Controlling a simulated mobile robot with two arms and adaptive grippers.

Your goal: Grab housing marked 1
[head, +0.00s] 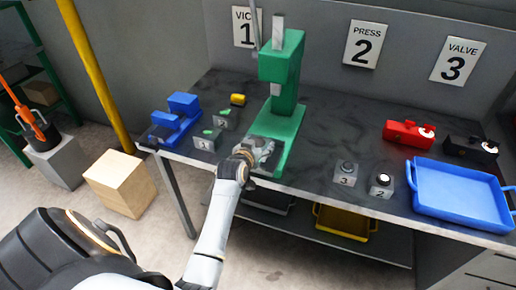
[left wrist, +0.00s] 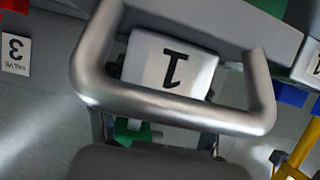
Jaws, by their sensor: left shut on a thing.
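A pale grey block marked 1 (left wrist: 168,68) fills the middle of the left wrist view, its numeral upside down. A bent silver bar crosses in front of its lower part. My left gripper (head: 262,152) is shut on this housing, in front of the green press (head: 283,75) at the table's front edge. In the head view the gripper mostly hides the housing. Grey blocks marked 2 (head: 222,123) and 3 (head: 205,142), with green on top, stand to its left. My right gripper is not in view.
Blue blocks (head: 176,122) and a yellow piece (head: 238,99) lie at the left of the dark table. Knobbed grey blocks marked 3 (head: 345,180) and 2 (head: 381,190) stand right of the press. A blue tray (head: 458,214), a red part (head: 405,135) and a black part (head: 470,148) are further right.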

